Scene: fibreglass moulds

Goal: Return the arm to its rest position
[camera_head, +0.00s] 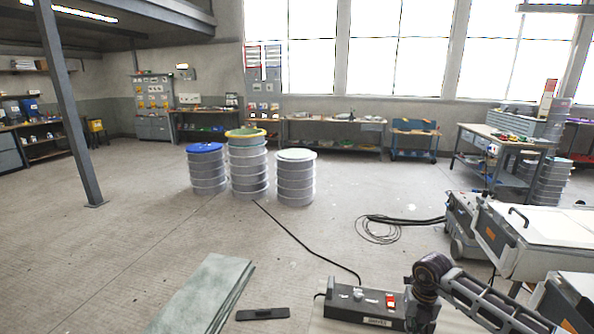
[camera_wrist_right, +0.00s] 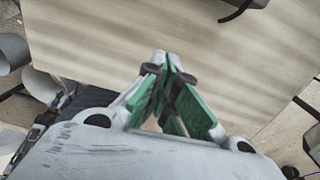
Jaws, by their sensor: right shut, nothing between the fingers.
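My right gripper (camera_wrist_right: 167,62) shows in the right wrist view, with green inner pads on its fingers. The fingertips meet and nothing is held between them. The gripper is over a pale, wood-like flat surface (camera_wrist_right: 225,60); the gap between them is hard to judge. I cannot make out the right gripper in the head view. My left gripper is in neither view.
A control box (camera_head: 345,305) with a red switch and a cable is at the bottom centre of the head view. A flat black piece (camera_head: 263,314) and a greenish slab (camera_head: 205,292) are left of it. Drums (camera_head: 248,170) stand farther back; the left floor is open.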

